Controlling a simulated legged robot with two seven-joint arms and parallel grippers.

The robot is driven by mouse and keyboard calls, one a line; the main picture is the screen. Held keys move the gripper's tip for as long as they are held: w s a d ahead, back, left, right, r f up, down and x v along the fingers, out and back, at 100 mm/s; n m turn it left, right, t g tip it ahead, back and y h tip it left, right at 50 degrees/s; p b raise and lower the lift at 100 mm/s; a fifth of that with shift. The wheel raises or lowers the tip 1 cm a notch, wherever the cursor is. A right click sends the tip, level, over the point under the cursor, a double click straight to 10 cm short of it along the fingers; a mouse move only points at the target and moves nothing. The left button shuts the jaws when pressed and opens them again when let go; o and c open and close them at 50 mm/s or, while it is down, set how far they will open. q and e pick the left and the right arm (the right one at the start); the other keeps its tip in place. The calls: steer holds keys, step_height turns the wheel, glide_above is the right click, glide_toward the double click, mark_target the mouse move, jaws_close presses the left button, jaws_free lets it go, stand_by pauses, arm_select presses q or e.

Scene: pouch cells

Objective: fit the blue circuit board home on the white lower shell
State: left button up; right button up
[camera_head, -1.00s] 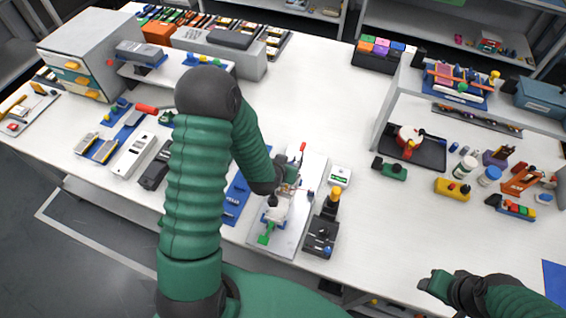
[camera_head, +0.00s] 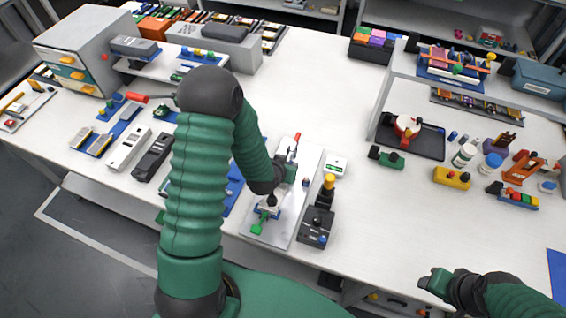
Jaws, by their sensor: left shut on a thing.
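My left gripper (camera_head: 286,178) points down over a pale plate (camera_head: 305,185) near the table's front edge. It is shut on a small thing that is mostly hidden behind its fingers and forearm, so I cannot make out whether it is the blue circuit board. Just in front of it on the plate is a small fixture (camera_head: 266,209) with white, blue and green parts. The white lower shell cannot be told apart there. My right gripper (camera_head: 436,282) is at the lower right, off the table's front edge and away from the plate; its jaw opening is unclear.
A black box with a yellow-topped knob (camera_head: 317,224) stands right of the plate. A small white box (camera_head: 334,166) is beyond it. A red-tipped part (camera_head: 294,145) rises at the plate's far end. A white riser shelf (camera_head: 388,85) holds parts at right. The middle table is clear.

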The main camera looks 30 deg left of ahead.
arm_select(q)
steer(key=shift+a+f, duration=0.15)
steer(key=shift+a, duration=0.35)
steer(key=shift+a+f, duration=0.15)
steer(key=shift+a, duration=0.35)
steer(key=shift+d+r, duration=0.2)
steer(key=shift+d, duration=1.05)
steer(key=shift+a+f, duration=0.15)
steer(key=shift+a, duration=0.35)
arm_select(e)
steer(key=shift+a+f, duration=0.1)
steer(key=shift+a, duration=0.4)
steer(key=shift+d, duration=0.1)
arm_select(q)
steer(key=shift+d, duration=0.2)
arm_select(e)
steer(key=shift+d+f, duration=0.1)
steer(key=shift+d, duration=0.15)
arm_select(q)
steer(key=shift+a, duration=0.1)
arm_select(e)
steer(key=shift+a, duration=0.1)
